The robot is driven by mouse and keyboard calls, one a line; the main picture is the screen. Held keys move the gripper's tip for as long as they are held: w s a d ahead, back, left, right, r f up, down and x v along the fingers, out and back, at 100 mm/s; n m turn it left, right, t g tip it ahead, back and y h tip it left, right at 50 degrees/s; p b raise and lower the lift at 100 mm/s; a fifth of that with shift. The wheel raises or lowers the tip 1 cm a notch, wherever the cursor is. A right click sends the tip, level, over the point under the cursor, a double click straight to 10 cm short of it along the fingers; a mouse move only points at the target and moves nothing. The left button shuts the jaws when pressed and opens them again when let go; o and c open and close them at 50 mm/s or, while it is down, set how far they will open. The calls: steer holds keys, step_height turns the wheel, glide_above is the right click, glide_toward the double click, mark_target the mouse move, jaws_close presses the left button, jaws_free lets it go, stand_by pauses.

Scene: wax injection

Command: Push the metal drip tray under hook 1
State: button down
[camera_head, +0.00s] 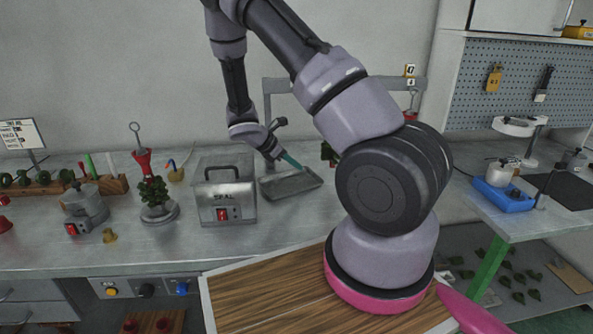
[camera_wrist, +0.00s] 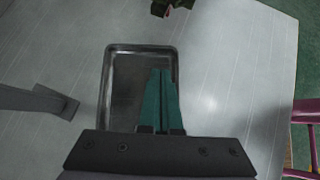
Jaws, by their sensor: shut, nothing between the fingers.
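The metal drip tray (camera_head: 283,188) is a shallow grey rectangular pan on the bench, right of the SEAL box. In the wrist view, the tray (camera_wrist: 123,82) lies below the fingers. My gripper (camera_head: 295,163) has teal fingers that are shut and empty, pointing down over the tray; in the wrist view the fingertips (camera_wrist: 162,72) overlap its right part. I cannot tell whether they touch it. My arm hides much of the rack and bench there.
The SEAL box (camera_head: 225,195) stands close left of the tray. A dark green and red piece (camera_head: 328,153) is behind it, also at the top of the wrist view (camera_wrist: 172,6). A grey bar with a foot (camera_wrist: 38,100) lies left of the tray. Bench right of the tray looks clear.

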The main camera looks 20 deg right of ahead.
steer(key=x, duration=0.8)
steer(key=shift+d+f, duration=0.2)
steer(key=shift+f, duration=0.05)
steer(key=shift+d, duration=1.35)
